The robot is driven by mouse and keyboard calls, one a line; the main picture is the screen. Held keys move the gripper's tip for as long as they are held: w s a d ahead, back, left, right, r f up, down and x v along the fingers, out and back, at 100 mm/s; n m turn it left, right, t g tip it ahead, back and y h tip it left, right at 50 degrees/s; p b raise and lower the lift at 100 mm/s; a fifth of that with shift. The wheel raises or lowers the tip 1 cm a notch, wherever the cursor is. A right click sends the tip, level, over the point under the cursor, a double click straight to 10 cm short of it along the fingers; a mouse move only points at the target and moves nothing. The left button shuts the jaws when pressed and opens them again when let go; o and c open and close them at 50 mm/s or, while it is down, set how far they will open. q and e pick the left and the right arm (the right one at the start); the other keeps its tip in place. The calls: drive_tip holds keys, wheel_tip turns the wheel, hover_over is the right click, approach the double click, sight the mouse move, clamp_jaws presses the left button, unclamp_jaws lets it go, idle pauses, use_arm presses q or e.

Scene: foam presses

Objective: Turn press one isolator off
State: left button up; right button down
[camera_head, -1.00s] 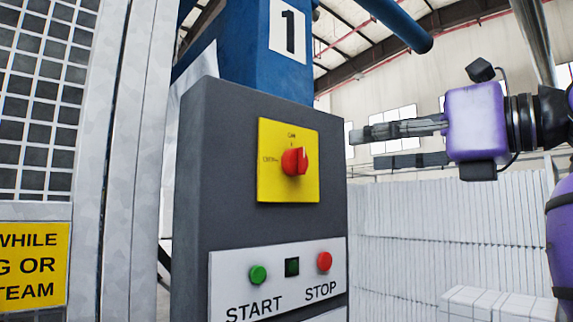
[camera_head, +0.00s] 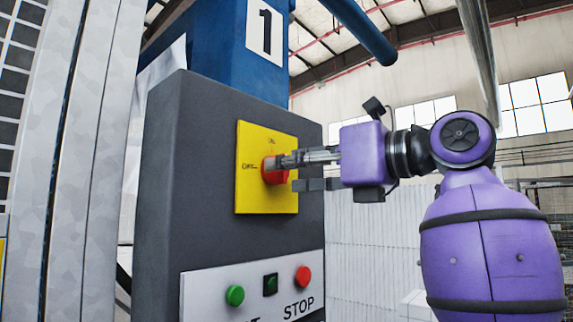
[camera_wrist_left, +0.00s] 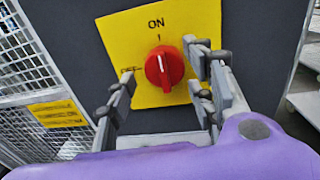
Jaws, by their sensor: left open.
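The press one isolator is a red rotary knob (camera_head: 270,172) on a yellow plate (camera_head: 250,195), set in the dark grey control box (camera_head: 190,200). In the left wrist view the red knob (camera_wrist_left: 164,68) is centred below the word ON. Its white mark points up towards ON; OFF is at the plate's left. My left gripper (camera_head: 290,172) is open at the knob, and in the head view one finger partly covers it. In the wrist view the fingers of my left gripper (camera_wrist_left: 163,82) lie on either side of the knob. I cannot tell whether they touch it. My right gripper is not in view.
Below the plate is a white panel with a green START button (camera_head: 235,295), a small dark square (camera_head: 270,284) and a red STOP button (camera_head: 303,276). A blue column marked 1 (camera_head: 264,30) rises behind the box. A mesh guard (camera_wrist_left: 35,70) stands left.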

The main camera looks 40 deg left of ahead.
use_arm(q)
drive_tip(key=shift+a, duration=0.6)
drive_tip(key=c, duration=1.1)
drive_tip(key=shift+o, duration=0.2)
